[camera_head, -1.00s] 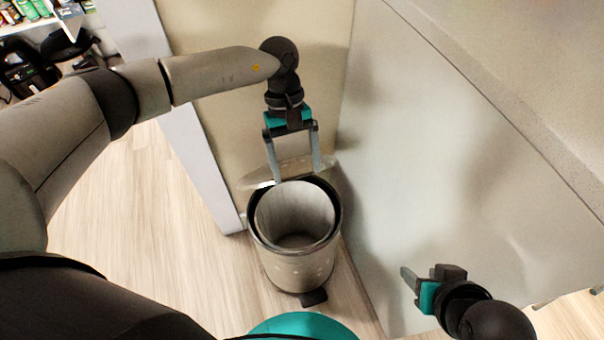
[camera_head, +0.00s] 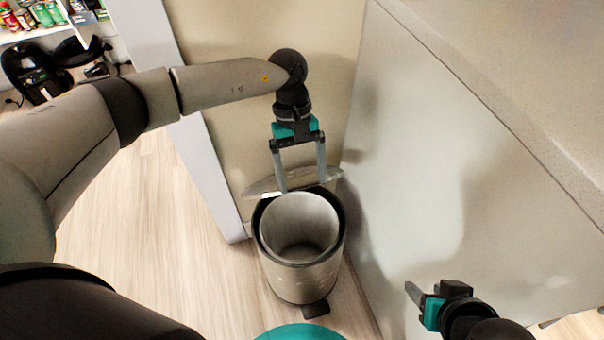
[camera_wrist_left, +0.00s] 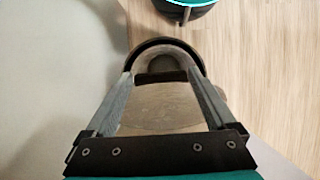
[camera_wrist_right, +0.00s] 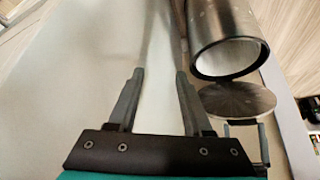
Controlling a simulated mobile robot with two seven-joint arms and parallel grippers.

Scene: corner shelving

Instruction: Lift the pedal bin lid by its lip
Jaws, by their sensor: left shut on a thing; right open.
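The pedal bin (camera_head: 300,283) is a metal cylinder standing on the floor in the corner, its dark rim and pale inside open to view. Its round lid (camera_head: 262,186) is raised at the back of the opening and also shows in the right wrist view (camera_wrist_right: 238,98). My left gripper (camera_head: 301,188) has its fingers set wide at either side of the lid, gripping it; the left wrist view shows the lid (camera_wrist_left: 158,108) between them. The exact finger contact is hard to see. My right gripper (camera_wrist_right: 160,72) is open and empty, to the right of the bin.
A pale panel (camera_head: 420,170) rises close to the bin's right. A beige wall (camera_head: 235,120) with a white edge strip (camera_head: 205,160) stands behind and left. The bin's pedal (camera_head: 316,309) points toward me. Wooden floor (camera_head: 150,240) is free at left. A stocked shelf (camera_head: 45,20) is far left.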

